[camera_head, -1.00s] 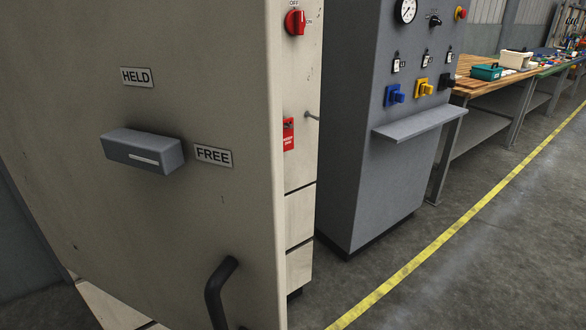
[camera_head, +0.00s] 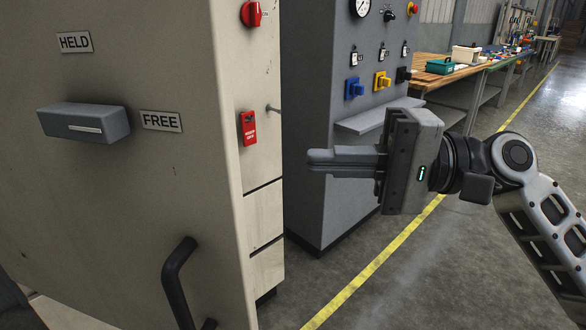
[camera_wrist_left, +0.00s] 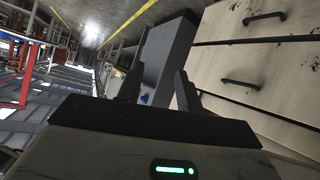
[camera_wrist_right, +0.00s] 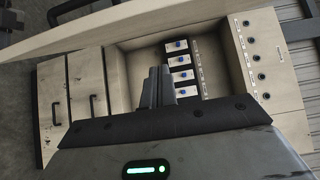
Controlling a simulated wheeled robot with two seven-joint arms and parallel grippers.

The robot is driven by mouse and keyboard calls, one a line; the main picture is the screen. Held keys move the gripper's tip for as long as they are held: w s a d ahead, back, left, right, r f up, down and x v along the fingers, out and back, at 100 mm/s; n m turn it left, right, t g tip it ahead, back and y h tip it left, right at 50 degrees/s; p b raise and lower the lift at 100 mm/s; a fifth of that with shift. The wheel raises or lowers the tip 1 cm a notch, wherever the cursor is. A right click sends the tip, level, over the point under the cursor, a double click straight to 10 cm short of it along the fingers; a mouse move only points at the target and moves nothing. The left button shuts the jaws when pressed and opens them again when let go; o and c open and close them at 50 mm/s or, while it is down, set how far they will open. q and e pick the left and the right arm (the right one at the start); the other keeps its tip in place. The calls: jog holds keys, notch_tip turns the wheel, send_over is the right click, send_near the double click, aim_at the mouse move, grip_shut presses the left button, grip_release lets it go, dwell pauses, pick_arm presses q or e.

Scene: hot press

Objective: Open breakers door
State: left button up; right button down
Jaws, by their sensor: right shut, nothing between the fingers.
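The beige door (camera_head: 105,200) fills the left of the head view, with a grey lever (camera_head: 90,123) between HELD and FREE labels and a black handle (camera_head: 175,285) low near its right edge. In the right wrist view the door (camera_wrist_right: 160,22) stands out from the cabinet, and blue-knobbed breakers (camera_wrist_right: 181,60) show in the recess behind it. My right gripper (camera_head: 310,162) is shut and empty, right of the door's edge and apart from it in the head view. My left gripper (camera_wrist_left: 157,85) is open and empty, seen only in its wrist view.
A grey console (camera_head: 330,170) with a small shelf stands right of the cabinet. The cabinet carries a red switch (camera_head: 251,14) and a red tag (camera_head: 247,128). Drawers (camera_wrist_right: 88,90) with black handles lie below the recess. A workbench (camera_head: 440,80) is farther right. The floor beside the yellow line is clear.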

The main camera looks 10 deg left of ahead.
aim_at(237, 178)
jog(key=shift+s+a+p, duration=0.4)
jog(key=shift+s+a, duration=0.4)
jog(key=shift+a, duration=0.75)
jog(key=shift+s+a+p, duration=0.35)
jog(key=shift+s+a, duration=0.5)
jog(key=shift+a, duration=0.7)
jog(key=shift+s+a+p, duration=0.4)
jog(key=shift+s+a, duration=0.4)
jog(key=shift+a, duration=0.75)
